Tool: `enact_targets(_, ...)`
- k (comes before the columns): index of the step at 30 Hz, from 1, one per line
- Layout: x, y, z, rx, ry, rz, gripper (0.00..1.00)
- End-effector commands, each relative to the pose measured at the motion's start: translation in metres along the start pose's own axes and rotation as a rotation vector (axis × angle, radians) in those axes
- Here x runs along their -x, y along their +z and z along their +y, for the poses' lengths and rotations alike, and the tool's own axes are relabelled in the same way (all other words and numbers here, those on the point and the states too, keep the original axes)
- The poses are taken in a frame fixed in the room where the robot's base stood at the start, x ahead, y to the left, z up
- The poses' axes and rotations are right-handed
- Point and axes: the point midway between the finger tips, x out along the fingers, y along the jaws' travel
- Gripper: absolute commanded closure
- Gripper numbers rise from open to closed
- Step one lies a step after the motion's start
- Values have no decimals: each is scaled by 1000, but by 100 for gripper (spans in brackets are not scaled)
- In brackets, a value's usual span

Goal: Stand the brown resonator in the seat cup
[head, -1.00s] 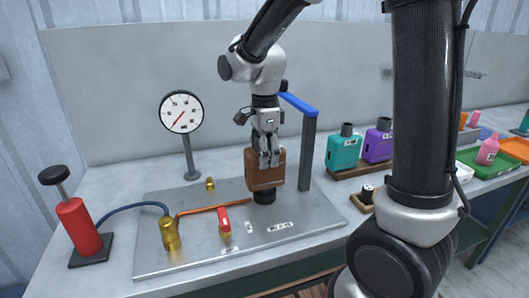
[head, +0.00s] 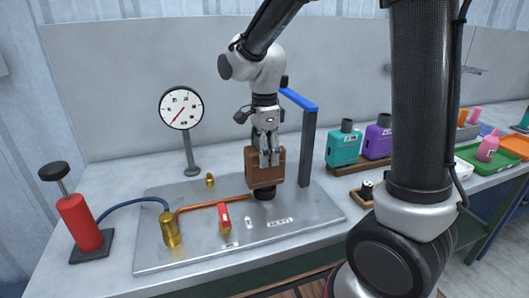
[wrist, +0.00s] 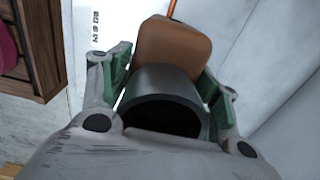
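The brown resonator (head: 265,170) is a boxy brown body, upright over the metal plate. My gripper (head: 268,155) reaches down from above, its fingers at the resonator's top. In the wrist view, the fingers of my gripper (wrist: 167,88) flank the resonator's dark round neck (wrist: 165,95) and appear closed on it, with the brown body (wrist: 172,50) beyond. The black seat cup (head: 264,193) is on the plate directly under the resonator. The resonator's lower end meets the cup's top in the head view; how deep it sits is hidden.
The metal plate (head: 190,255) carries a brass fitting (head: 170,230), copper pipe and red-handled valve (head: 224,216). A blue-topped post (head: 307,150) stands close right of the resonator. A gauge (head: 181,109) and red pump (head: 80,225) stand left; teal (head: 343,149) and purple (head: 377,143) resonators stand right.

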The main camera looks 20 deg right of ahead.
Motion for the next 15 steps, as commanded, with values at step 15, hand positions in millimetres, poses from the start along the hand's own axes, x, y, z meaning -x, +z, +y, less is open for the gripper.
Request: enact_targets(15, 5, 0, 0, 0, 1, 0, 16)
